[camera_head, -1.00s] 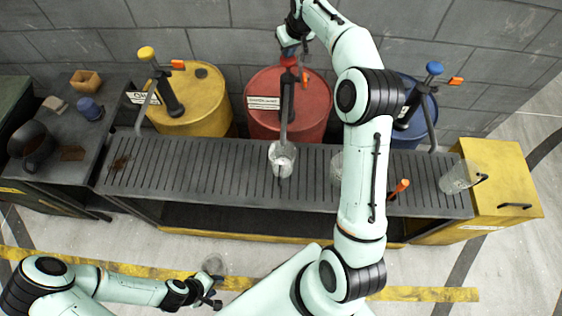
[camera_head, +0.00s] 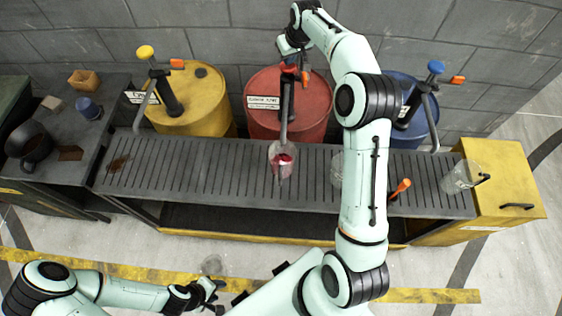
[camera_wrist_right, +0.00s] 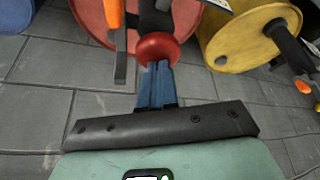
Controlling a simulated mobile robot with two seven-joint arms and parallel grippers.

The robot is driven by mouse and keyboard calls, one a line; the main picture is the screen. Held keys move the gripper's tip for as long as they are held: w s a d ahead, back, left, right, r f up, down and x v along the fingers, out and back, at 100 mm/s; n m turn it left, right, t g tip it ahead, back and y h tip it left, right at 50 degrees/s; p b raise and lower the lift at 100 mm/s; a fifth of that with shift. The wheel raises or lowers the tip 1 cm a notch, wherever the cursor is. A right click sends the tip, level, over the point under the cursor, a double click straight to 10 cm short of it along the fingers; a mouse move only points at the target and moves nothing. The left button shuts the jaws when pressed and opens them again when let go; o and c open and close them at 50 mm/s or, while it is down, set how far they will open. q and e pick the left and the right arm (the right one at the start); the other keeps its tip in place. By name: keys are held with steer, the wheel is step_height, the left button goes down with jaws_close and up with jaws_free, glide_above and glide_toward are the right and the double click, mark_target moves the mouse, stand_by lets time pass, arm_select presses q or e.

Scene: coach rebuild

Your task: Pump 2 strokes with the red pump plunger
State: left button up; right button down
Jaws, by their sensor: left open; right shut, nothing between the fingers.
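The red pump plunger (camera_wrist_right: 158,47) is a round red knob on the black pump column of the red drum (camera_head: 318,112). In the head view the knob (camera_head: 289,68) sits low, under my right gripper (camera_head: 291,52). In the right wrist view my right gripper (camera_wrist_right: 156,75) is shut, empty, with its blue fingertips against or just at the knob. A clear container (camera_head: 282,160) stands on the grating below the red pump's spout, with red liquid in it. My left gripper (camera_head: 208,293) is open and empty at the lower left, far from the pump.
A yellow drum (camera_head: 205,117) and a blue drum (camera_head: 418,132) with similar pumps flank the red one. Another clear container (camera_head: 455,180) stands on the grating (camera_head: 230,185) at the right. An orange-handled tool (camera_head: 400,188) lies near my right arm.

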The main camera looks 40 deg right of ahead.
arm_select(q)
steer(key=shift+s+f, duration=0.15)
steer(key=shift+f, duration=0.05)
arm_select(e)
steer(key=shift+s+f, duration=0.1)
steer(key=shift+f, duration=0.5)
steer(key=shift+a+f, duration=0.1)
steer(key=shift+f, duration=0.05)
steer(key=shift+r+p, duration=0.85)
steer(key=shift+r, duration=1.2)
steer(key=shift+r+p, duration=0.65)
steer(key=shift+r, duration=0.9)
arm_select(q)
steer(key=w+r, duration=0.4)
steer(key=shift+w, duration=0.2)
arm_select(e)
steer(key=shift+w, duration=0.2)
steer(key=shift+s, duration=0.1)
arm_select(q)
steer(key=shift+r, duration=0.1)
arm_select(e)
steer(key=shift+r, duration=0.1)
